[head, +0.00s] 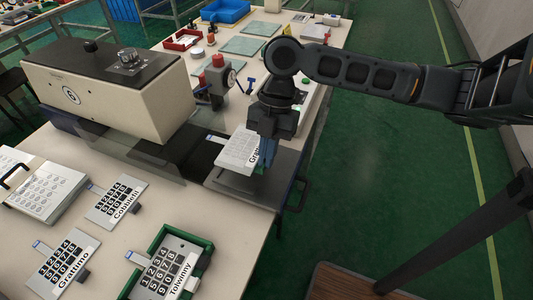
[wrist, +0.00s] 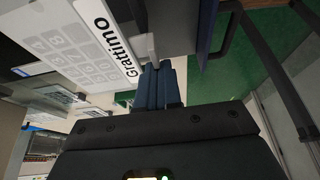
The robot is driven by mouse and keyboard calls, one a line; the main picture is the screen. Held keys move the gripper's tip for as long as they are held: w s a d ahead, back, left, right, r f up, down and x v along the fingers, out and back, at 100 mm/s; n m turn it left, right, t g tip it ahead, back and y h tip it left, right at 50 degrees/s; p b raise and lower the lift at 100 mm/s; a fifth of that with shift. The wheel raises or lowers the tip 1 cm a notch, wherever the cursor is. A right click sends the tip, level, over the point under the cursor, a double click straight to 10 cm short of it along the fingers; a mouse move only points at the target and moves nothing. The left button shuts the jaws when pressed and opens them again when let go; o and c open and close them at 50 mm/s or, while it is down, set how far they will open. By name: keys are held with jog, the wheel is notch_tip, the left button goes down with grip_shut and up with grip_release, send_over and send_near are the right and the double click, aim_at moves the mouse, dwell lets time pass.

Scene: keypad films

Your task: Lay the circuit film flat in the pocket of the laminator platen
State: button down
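The circuit film (head: 236,150) is a pale sheet with a faint keypad print, a white name label and a small blue tab at its far left corner. In the wrist view the label on the film (wrist: 84,42) reads Grattimo. My gripper (head: 268,158) points down with its blue fingers closed at the film's right edge; in the wrist view the fingers (wrist: 158,84) meet at a small grey piece there. The film is tilted, above the dark grey laminator platen (head: 225,183). The film and gripper hide most of the pocket, and I cannot tell whether they touch it.
The beige laminator (head: 110,95) with a dark top stands left of the platen. Keypad plates lie in front, one in a green frame (head: 135,272). A red-knobbed device (head: 216,80) stands behind. A black handle (head: 299,195) sticks out at the table's right edge; green floor lies beyond.

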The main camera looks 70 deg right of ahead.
aim_at(267, 178)
jog(key=shift+f+b, duration=2.25)
jog(key=shift+f, duration=0.35)
jog(key=shift+f+b, duration=0.35)
jog(key=shift+b, duration=0.05)
jog(key=c, duration=1.2)
grip_release()
jog(key=shift+c, duration=0.2)
jog(key=shift+d+r, duration=0.1)
jog(key=v, duration=0.7)
jog(key=shift+d+r, duration=0.15)
jog(key=shift+r, duration=0.15)
